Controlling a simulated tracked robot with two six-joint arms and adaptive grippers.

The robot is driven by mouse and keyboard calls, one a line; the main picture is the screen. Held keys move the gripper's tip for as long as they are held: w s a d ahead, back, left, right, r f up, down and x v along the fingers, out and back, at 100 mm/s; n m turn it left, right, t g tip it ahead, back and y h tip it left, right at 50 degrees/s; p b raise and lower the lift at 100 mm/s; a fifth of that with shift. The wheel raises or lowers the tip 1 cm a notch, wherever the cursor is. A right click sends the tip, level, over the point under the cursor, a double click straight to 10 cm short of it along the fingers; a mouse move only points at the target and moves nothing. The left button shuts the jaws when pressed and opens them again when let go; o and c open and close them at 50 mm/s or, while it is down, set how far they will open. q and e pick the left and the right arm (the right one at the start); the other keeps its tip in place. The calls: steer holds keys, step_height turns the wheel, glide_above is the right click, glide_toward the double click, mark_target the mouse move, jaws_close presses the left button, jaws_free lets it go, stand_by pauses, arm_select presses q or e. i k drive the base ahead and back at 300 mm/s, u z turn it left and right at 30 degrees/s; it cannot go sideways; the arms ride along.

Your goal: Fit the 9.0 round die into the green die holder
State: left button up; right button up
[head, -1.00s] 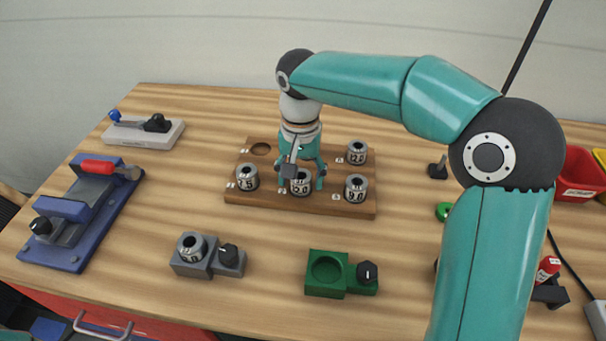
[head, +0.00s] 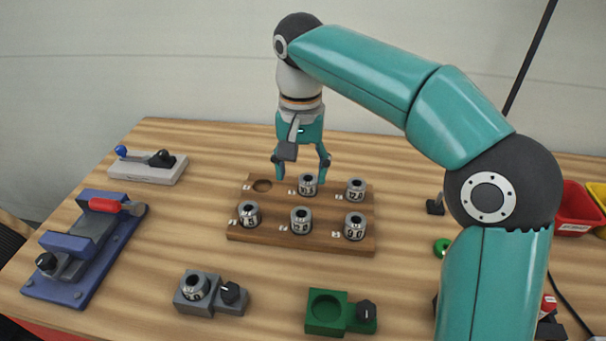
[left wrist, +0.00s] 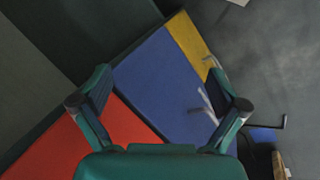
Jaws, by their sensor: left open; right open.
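The 9.0 round die (head: 355,227), a grey ring marked 9.0, sits in the front right seat of the wooden rack (head: 265,238) in the head view. The green die holder (head: 326,312) lies on the table in front of the rack; its round recess looks empty, and a black knob (head: 366,311) is on its right. My right gripper (head: 302,170) is open and empty, pointing down above the rack's back edge, left of and behind the 9.0 die. My left gripper (left wrist: 160,75) is open and empty in the left wrist view, over blue, red and yellow surfaces.
Several other dies stand in the rack; its back left seat (head: 262,186) is empty. A grey holder (head: 195,290) with a die in it stands front left. A blue fixture (head: 85,245) is at the left, a red bin (head: 577,207) at the right. Table between rack and holders is clear.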

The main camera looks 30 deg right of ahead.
mark_target(328, 313)
steer(key=k, duration=1.5)
